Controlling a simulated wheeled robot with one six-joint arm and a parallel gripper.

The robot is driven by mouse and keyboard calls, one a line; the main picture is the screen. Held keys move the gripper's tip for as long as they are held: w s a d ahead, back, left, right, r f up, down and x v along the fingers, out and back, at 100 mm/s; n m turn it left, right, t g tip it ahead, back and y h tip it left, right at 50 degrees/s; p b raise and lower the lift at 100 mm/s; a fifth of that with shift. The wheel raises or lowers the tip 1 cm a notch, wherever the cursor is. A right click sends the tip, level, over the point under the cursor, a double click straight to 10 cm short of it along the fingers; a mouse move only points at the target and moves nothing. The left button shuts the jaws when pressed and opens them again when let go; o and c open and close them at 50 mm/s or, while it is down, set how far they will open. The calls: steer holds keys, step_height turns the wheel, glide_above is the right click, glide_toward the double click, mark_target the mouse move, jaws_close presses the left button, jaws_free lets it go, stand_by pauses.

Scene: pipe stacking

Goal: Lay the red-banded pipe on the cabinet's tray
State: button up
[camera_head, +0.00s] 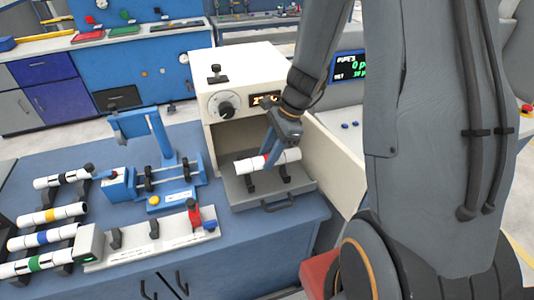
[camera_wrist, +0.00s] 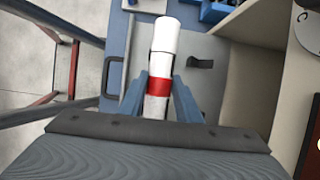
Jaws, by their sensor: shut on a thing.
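The red-banded pipe (camera_head: 282,158) is white with a red band and is between the fingers of my gripper (camera_head: 279,147). In the wrist view the pipe (camera_wrist: 166,40) runs lengthwise away from the gripper (camera_wrist: 163,95), with a blue finger on each side at the red band. The cabinet (camera_head: 267,66) is cream with a dial and an orange display. Its grey tray (camera_head: 240,200) is pulled out, with dark supports under the pipe. Whether the pipe touches the supports is unclear. One dark support (camera_wrist: 200,63) shows beside the pipe in the wrist view.
Several white pipes with coloured bands, one yellow-banded (camera_head: 52,216), lie on a rack at the left. A blue fixture (camera_head: 160,165) and a white fixture with a red clamp (camera_head: 150,240) stand left of the tray. A screen (camera_head: 349,66) is behind my arm.

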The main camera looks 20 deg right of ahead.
steer(key=shift+f+b, duration=1.75)
steer(key=shift+f, duration=0.9)
steer(key=shift+f+b, duration=0.3)
steer(key=shift+f, duration=0.2)
steer(key=o, duration=1.2)
steer(key=shift+c, duration=0.2)
steer(key=shift+b+v, duration=0.55)
steer(key=shift+v, duration=3.4)
steer(key=shift+s, duration=0.1)
